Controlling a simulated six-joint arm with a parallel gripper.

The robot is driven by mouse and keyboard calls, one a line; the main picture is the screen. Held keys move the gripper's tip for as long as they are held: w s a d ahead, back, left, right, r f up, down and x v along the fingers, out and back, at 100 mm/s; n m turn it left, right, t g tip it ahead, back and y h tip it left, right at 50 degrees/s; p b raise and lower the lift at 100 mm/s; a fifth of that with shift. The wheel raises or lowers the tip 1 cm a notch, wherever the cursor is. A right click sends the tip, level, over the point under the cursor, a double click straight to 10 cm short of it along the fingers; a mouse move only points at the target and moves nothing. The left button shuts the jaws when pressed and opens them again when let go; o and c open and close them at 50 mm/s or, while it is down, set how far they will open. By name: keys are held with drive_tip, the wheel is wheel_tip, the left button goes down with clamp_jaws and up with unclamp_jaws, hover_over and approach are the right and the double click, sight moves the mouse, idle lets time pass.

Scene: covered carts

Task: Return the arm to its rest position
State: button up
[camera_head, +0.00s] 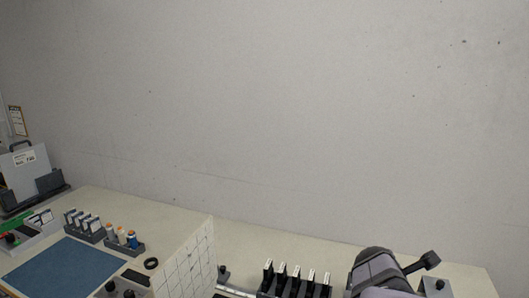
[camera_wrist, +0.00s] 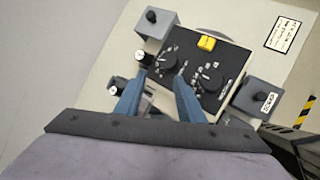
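My gripper (camera_wrist: 159,79) shows in the wrist view as two blue fingers, set apart with nothing held between them. It is open above a black control panel (camera_wrist: 207,98) with two round dials and a yellow switch (camera_wrist: 207,43). I cannot tell how far the fingertips are from the panel. In the head view, part of my arm (camera_head: 378,272) shows at the bottom right; the gripper cannot be made out there.
Grey boxes, one with a black knob (camera_wrist: 152,16), flank the panel. In the head view, a rack of dark upright pieces (camera_head: 296,281) stands left of my arm. A blue mat (camera_head: 62,268), small bottles (camera_head: 132,240) and a white tiled divider (camera_head: 190,262) are further left. The wall behind is bare.

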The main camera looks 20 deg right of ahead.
drive_tip(key=w+a+f+m+t+y, duration=0.2)
drive_tip(key=w+a+f+t+y, duration=0.15)
drive_tip(key=w+a, duration=0.65)
drive_tip(key=s+a+f+m+g+y+b, duration=0.2)
drive_tip(key=s+a+f+m, duration=0.2)
drive_tip(key=a+f, duration=0.4)
drive_tip(key=s+a+f+m+g+y+b, duration=0.2)
drive_tip(key=s+a+f+m, duration=0.3)
drive_tip(key=a+f, duration=0.4)
drive_tip(key=a+m+g+b, duration=0.1)
drive_tip(key=a, duration=0.6)
